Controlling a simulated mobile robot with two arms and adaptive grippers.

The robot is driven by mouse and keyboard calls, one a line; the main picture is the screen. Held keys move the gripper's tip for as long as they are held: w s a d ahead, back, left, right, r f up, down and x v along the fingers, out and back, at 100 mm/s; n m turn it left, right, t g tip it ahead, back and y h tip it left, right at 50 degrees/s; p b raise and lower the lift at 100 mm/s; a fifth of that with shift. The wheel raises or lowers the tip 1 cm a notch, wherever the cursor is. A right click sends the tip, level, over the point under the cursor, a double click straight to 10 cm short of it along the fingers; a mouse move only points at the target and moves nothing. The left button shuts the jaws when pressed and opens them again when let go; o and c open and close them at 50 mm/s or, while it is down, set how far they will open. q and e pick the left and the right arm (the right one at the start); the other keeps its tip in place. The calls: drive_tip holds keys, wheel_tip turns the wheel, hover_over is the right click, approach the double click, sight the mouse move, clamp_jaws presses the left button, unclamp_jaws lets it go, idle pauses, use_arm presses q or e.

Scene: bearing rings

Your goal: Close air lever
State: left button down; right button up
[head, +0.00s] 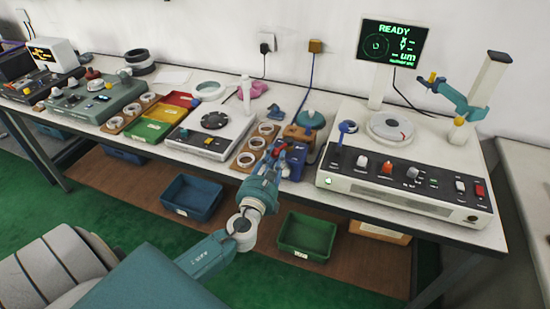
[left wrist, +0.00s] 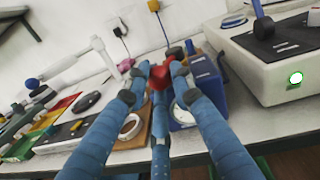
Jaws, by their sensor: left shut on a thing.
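A small red piece, which looks like the air lever's handle, shows between the fingertips in the left wrist view (left wrist: 161,77). In the head view a little red (head: 283,147) shows at the same place, beside a blue unit (head: 297,160) near the table's front. My left gripper (head: 276,154) reaches over the table's front edge, and its blue fingers (left wrist: 160,82) are shut on the red piece. The fingers hide most of the piece and how it joins the blue unit (left wrist: 184,116). My right gripper is not in view.
A white gauge machine (head: 405,190) with a blue-knobbed lever (head: 342,128) stands close to the right. A wooden tray with rings (head: 243,160) lies just left of the gripper. A white station (head: 214,128) is further left. Bins (head: 307,236) stand below.

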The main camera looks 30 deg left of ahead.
use_arm(q)
drive_tip(key=c, duration=1.5)
unclamp_jaws()
drive_tip(key=v, duration=1.2)
drive_tip(key=shift+d, duration=0.1)
